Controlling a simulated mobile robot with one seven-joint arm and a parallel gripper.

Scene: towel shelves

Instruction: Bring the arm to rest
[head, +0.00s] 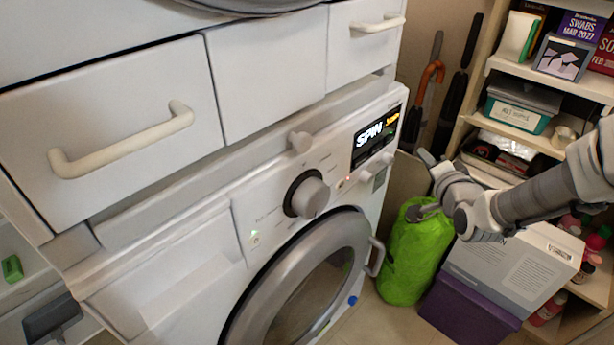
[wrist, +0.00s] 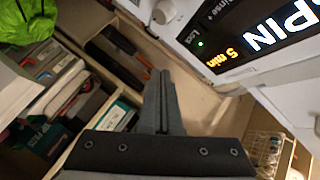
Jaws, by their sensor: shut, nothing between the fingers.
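My gripper (head: 425,157) is at the end of my arm, which reaches in from the right in the head view. It is in front of the right side of the white washing machine (head: 190,262), apart from its panel as far as I can tell. In the wrist view my gripper (wrist: 162,74) has its two fingers together, with nothing between them. The lit display (head: 375,136) reads "SPIN", and it also shows close by at the top right of the wrist view (wrist: 245,38).
A green bag (head: 405,262) stands below my gripper, beside a white box (head: 515,262) on a purple box (head: 462,312). Shelves (head: 520,135) with boxes and bins stand at the right. An orange-handled umbrella (head: 426,82) leans in the corner. Drawers with handles (head: 120,142) are above the machine.

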